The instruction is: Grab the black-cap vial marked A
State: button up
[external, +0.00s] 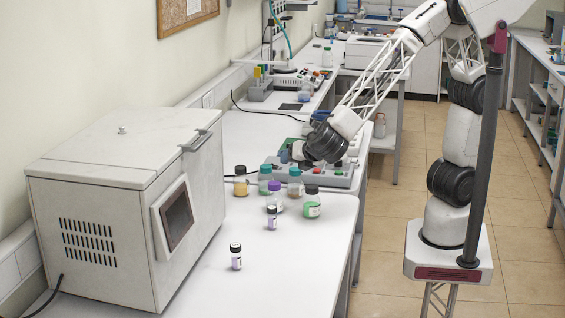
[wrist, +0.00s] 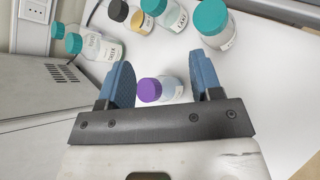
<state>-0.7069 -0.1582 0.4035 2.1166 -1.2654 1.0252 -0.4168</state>
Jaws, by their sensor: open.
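Several black-cap vials stand on the white bench in the external view: one with yellow liquid (external: 240,182), one with green liquid (external: 312,204), and two smaller ones with pale purple contents, one in the middle (external: 272,218) and one nearer the camera (external: 236,258). The writing on their labels is too small to read, so I cannot tell which is A. In the wrist view a black-cap vial with yellow liquid (wrist: 140,20) is at the top. My gripper (wrist: 161,64) is open. A purple-cap vial (wrist: 150,90) shows between its blue fingers, not visibly gripped.
Teal-cap vials stand close by, one at the right of the wrist view (wrist: 211,18) and others at its left (wrist: 73,43). A large grey-white oven-like box (external: 120,200) fills the bench's left side. The front right of the bench is clear.

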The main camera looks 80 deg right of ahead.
jog(key=a+f+n+t+y, duration=0.1)
jog(key=a+f+n+t, duration=0.2)
jog(key=a, duration=0.6)
jog(key=n+y, duration=0.3)
jog(key=n, duration=0.5)
send_near(273, 218)
jog(key=shift+w+d+f+t, duration=0.2)
jog(key=shift+w+d+f, duration=0.1)
jog(key=shift+w+f, duration=0.25)
jog(key=shift+w+d+f+t, duration=0.2)
jog(key=shift+w+d+f, duration=0.1)
jog(key=shift+w+f, duration=0.3)
jog(key=shift+m, duration=0.3)
jog(key=shift+x, duration=1.25)
jog(key=shift+w+d, duration=0.1)
jog(key=shift+d, duration=0.05)
jog(key=shift+x, duration=2.55)
jog(key=shift+d+f, duration=0.1)
jog(key=c, duration=1)
